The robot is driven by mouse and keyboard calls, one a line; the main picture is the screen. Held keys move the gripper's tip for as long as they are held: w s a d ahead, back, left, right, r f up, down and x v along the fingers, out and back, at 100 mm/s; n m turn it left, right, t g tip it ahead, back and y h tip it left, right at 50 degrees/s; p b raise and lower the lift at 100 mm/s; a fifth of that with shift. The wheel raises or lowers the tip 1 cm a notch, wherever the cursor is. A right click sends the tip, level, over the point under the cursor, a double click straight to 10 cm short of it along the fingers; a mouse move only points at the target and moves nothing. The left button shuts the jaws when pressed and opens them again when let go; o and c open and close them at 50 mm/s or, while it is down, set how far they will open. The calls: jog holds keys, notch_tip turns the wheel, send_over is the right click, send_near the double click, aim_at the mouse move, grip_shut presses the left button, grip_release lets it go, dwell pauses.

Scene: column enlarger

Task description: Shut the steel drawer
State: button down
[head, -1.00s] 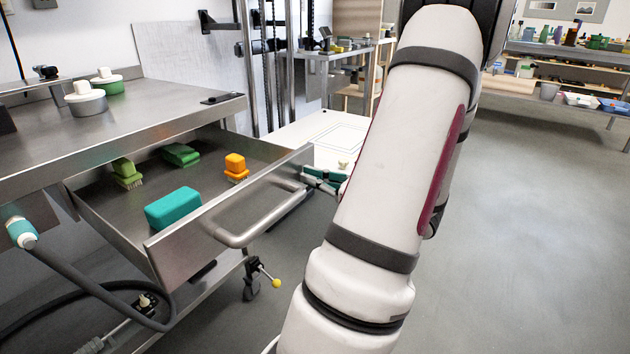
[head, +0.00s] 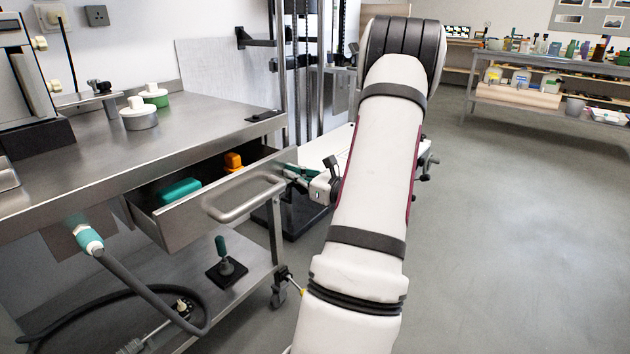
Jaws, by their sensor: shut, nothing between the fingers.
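The steel drawer (head: 183,224) sits under the steel bench top in the head view and stands partly open. Its bar handle (head: 243,200) faces toward me. A teal block (head: 179,191) and an orange-topped brush (head: 233,161) show inside it; the back of the drawer is hidden under the bench top. My gripper (head: 291,172) is shut with nothing in it, at the right end of the drawer front, right of the handle. Its fingertips are at or very near the front panel; I cannot tell whether they touch. My forearm hides part of the space behind the gripper.
The steel bench top (head: 185,118) carries white-knobbed weights (head: 139,115). A grey hose (head: 150,292) hangs at the left below it. A lower shelf (head: 235,290) holds a teal-handled tool (head: 222,255). Open floor (head: 510,230) lies to the right.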

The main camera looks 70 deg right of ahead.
jog(key=x, duration=1.3)
jog(key=shift+w+d, duration=0.15)
jog(key=shift+w, duration=0.15)
jog(key=shift+s, duration=0.1)
jog(key=shift+s, duration=0.2)
jog(key=p+v, duration=0.2)
jog(key=v, duration=1.1)
jog(key=shift+s+p, duration=0.25)
jog(key=shift+p, duration=0.15)
